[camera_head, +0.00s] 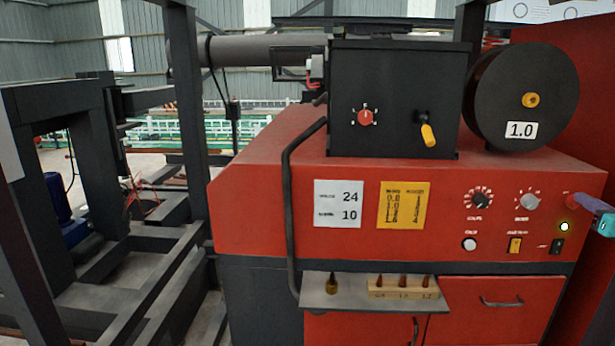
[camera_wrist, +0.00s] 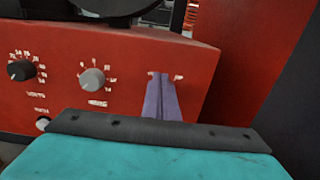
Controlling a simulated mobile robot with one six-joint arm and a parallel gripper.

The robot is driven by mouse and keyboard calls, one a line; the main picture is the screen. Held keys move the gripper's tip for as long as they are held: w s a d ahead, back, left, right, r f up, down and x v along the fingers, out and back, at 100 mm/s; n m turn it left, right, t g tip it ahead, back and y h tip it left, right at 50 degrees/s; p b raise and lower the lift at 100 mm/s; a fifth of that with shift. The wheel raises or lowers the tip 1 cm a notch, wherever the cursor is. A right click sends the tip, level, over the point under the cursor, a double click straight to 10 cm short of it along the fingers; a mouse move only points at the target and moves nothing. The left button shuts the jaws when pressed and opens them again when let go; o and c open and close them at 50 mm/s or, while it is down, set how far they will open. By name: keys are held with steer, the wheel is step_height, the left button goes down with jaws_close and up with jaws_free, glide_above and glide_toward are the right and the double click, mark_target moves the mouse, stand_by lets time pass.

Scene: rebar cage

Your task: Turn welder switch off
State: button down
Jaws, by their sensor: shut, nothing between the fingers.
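The red welder (camera_head: 400,210) has a control panel on its right side. A small black rocker switch (camera_head: 557,245) sits at the panel's lower right, below a lit pale lamp (camera_head: 564,226). An orange switch (camera_head: 515,245) is to its left. I cannot read which position either switch is in. My gripper (camera_head: 571,197) comes in from the right edge, above the lamp and black switch. Its purple fingers also show in the wrist view (camera_wrist: 158,76), shut and empty, pointing at the red panel right of the grey knob. In that view the teal gripper body hides the switches.
A black knob (camera_head: 477,198) and a grey knob (camera_head: 526,201) stand out from the panel. A black wire spool (camera_head: 510,75) sits on top. A small shelf (camera_head: 340,295) with nozzles projects at the front. Dark steel frames (camera_head: 190,110) stand at left.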

steer(key=shift+a+r+p, duration=0.2)
steer(key=shift+r+p, duration=0.15)
steer(key=shift+p, duration=0.15)
stand_by(0.4)
stand_by(0.3)
steer(key=s, duration=0.6)
steer(key=shift+a, duration=0.2)
stand_by(0.6)
